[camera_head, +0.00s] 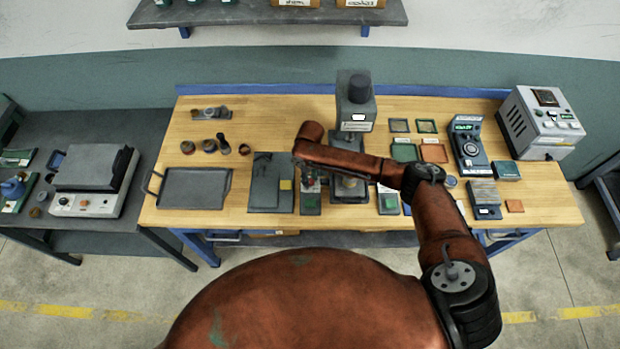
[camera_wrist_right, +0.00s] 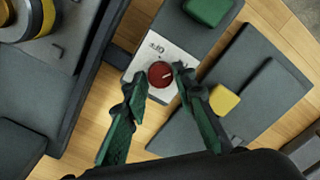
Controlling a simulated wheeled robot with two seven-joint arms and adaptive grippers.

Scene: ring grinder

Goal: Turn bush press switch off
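The bush press (camera_head: 355,105) stands at the middle of the bench, a grey machine with a dark round top. Its switch box (camera_head: 311,203) is just left of its base. In the right wrist view the box has a pale label plate with partly readable lettering and a round red knob (camera_wrist_right: 161,75). My right gripper (camera_wrist_right: 158,79) is over the box with its two green fingers apart, one on each side of the knob. The right finger looks very near the knob; I cannot tell whether it touches. In the head view my right arm partly hides this gripper (camera_head: 309,183). My left gripper is not in view.
A dark mat (camera_head: 267,170) with a yellow block (camera_wrist_right: 224,99) lies left of the box. A grey tray (camera_head: 194,188) is further left. Small trays (camera_head: 433,153) and a control device (camera_head: 467,145) stand right of the press. The press body is close beside my gripper.

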